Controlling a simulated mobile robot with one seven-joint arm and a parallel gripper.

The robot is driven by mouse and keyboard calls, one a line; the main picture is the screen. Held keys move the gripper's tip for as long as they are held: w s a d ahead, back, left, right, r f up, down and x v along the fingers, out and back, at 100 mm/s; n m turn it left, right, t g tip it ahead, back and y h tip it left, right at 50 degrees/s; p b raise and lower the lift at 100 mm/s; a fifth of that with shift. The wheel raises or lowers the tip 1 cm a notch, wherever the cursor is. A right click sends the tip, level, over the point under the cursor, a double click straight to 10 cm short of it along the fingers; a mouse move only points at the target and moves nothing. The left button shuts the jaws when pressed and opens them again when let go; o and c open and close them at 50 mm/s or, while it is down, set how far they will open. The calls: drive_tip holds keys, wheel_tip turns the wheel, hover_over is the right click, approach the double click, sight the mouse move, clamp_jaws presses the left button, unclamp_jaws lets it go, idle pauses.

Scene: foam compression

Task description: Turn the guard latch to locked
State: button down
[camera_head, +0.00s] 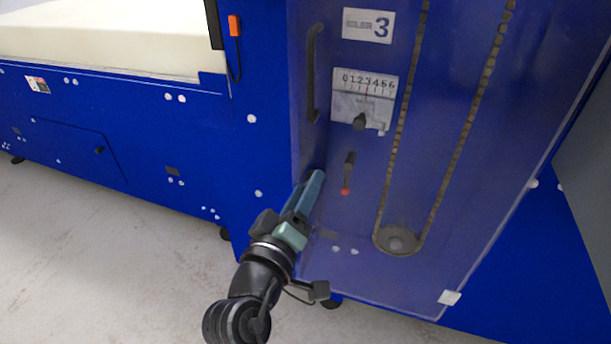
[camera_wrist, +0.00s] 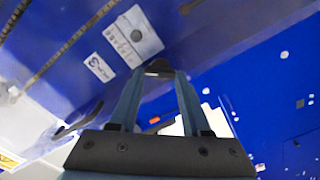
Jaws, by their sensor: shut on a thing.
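My gripper (camera_head: 315,178) reaches up to the left edge of the clear guard (camera_head: 470,190) on the blue machine. In the wrist view my two blue-grey fingers (camera_wrist: 158,78) are shut on a small dark piece, which looks like the guard latch (camera_wrist: 158,66). The latch is hidden behind the fingers in the head view. How far it is turned cannot be told. The guard lies against the machine front, with its dark bar handle (camera_head: 313,75) above my gripper.
Behind the guard are a numbered scale plate (camera_head: 365,97), a dark lever with a red end (camera_head: 348,170) and a chain loop (camera_head: 398,115). A cream foam block (camera_head: 110,35) lies at upper left. The grey floor (camera_head: 110,250) is clear at lower left.

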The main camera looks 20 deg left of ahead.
drive_tip(key=shift+n+p, duration=2.4)
drive_tip(key=shift+n, duration=1.3)
drive_tip(key=shift+f, duration=0.1)
drive_tip(key=shift+c, duration=1.8)
unclamp_jaws()
drive_tip(key=shift+s, duration=0.1)
drive_tip(key=s, duration=1.2)
drive_tip(key=shift+s+b, duration=0.35)
drive_tip(key=shift+s, duration=0.05)
